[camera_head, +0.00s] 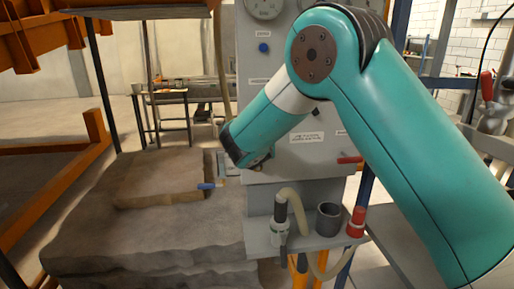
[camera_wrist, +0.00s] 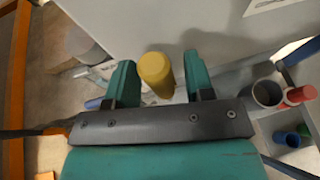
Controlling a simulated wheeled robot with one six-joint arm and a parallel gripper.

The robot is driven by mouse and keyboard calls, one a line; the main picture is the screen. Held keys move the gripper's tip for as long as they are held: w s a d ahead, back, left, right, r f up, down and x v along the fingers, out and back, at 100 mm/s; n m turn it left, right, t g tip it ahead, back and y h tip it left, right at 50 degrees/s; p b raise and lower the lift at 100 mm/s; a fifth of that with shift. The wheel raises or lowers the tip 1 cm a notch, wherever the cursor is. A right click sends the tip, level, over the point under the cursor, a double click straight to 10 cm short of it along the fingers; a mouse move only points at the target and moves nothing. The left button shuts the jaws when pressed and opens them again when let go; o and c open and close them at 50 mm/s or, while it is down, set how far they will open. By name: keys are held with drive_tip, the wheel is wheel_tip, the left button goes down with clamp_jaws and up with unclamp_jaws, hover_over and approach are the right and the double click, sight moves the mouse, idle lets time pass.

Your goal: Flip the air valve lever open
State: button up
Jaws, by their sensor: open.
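A grey control cabinet (camera_head: 300,165) with a white label plate stands behind my arm. In the wrist view a yellow rounded cylinder, perhaps the lever's grip (camera_wrist: 156,72), stands between the fingers of my gripper (camera_wrist: 158,60). The fingers are apart with a visible gap on each side of it. In the head view my forearm hides this yellow piece, and my gripper is mostly hidden too. A small red handle (camera_head: 349,160) sticks out at the cabinet's lower right. I cannot tell for sure which part is the air valve lever.
A shelf below the cabinet bears a dark cup (camera_head: 328,218), a red-capped piece (camera_head: 356,222) and a hose (camera_head: 294,200). A sandbed block (camera_head: 150,225) lies to the left, with a blue-handled tool (camera_head: 207,186) at its edge. Orange framing (camera_head: 60,185) stands further left.

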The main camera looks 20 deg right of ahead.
drive_tip(key=b+v, duration=0.3)
drive_tip(key=v, duration=1.4)
drive_tip(key=shift+s, duration=0.15)
drive_tip(key=s+d+f+m+g+y, duration=0.2)
drive_tip(key=s+f+m+g+y, duration=0.3)
drive_tip(key=s+m, duration=0.5)
drive_tip(key=s+a+m+g+y, duration=0.2)
drive_tip(key=s+m+g, duration=0.1)
drive_tip(key=s+m, duration=0.4)
drive_tip(key=s+a+m+g+y, duration=0.1)
drive_tip(key=s+m+g+y, duration=0.1)
drive_tip(key=s+m+g, duration=0.2)
drive_tip(key=s+m, duration=0.3)
drive_tip(key=s, duration=0.3)
drive_tip(key=shift+s+a+r+m+g, duration=0.3)
drive_tip(key=shift+s+a+r+m, duration=0.05)
drive_tip(key=shift+s+a+m, duration=0.05)
